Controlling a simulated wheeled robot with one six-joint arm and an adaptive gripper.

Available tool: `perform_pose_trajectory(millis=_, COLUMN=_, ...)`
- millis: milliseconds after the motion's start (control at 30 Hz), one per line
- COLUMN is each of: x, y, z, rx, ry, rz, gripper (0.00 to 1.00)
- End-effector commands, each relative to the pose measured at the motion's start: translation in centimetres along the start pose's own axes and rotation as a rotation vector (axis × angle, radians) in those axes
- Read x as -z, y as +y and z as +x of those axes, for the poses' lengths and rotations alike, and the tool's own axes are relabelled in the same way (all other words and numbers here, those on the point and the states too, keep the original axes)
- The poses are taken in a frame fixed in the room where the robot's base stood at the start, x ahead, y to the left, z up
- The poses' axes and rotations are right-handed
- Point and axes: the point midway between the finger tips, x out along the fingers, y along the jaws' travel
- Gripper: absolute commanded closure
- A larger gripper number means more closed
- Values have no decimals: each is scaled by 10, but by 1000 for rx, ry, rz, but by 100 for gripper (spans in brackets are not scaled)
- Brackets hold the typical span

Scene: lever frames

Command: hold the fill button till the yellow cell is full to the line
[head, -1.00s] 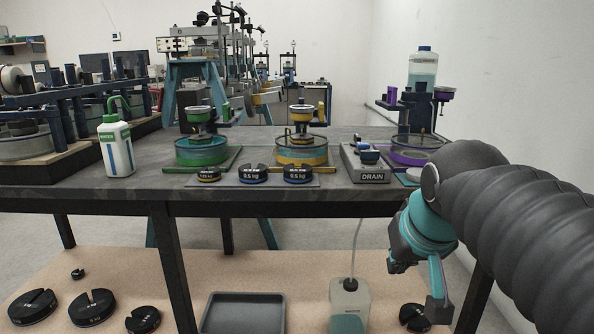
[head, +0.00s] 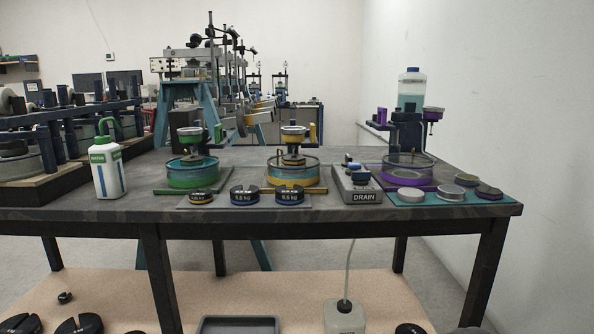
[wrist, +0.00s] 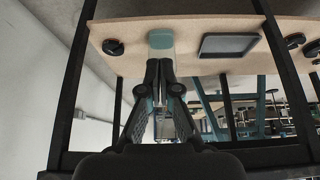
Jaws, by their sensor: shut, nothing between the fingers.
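The yellow cell (head: 292,181) is a clear round dish with a yellow base on the table, with teal liquid inside and a yellow-topped piece standing in it. I cannot make out its line or the exact level. A grey box labelled DRAIN (head: 365,197) stands to its right, with a blue part on top. I cannot identify a fill button. My gripper (wrist: 160,68) shows in the wrist view, shut and empty, below table height, its fingers toward the bottle (wrist: 161,40) on the lower board. The head view does not show the gripper.
A green cell (head: 192,181) and a purple cell (head: 408,179) flank the yellow one. Several black weights, including one marked 0.5 kg (head: 245,196), lie in front. A green-capped bottle (head: 107,172) stands left. Table legs (head: 484,270) and a shelf tray (wrist: 230,46) lie below.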

Motion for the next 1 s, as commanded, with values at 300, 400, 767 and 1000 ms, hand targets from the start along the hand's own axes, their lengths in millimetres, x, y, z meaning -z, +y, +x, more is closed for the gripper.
perform_pose_trajectory(millis=300, x=66, y=0, z=-31, rx=0, ry=32, rz=0, gripper=100)
perform_pose_trajectory(millis=400, x=104, y=0, z=-50, rx=0, ry=52, rz=0, gripper=100)
perform_pose_trajectory(millis=767, x=234, y=0, z=-106, rx=0, ry=123, rz=1, gripper=100)
perform_pose_trajectory(millis=1000, x=311, y=1, z=-136, rx=0, ry=171, rz=1, gripper=100)
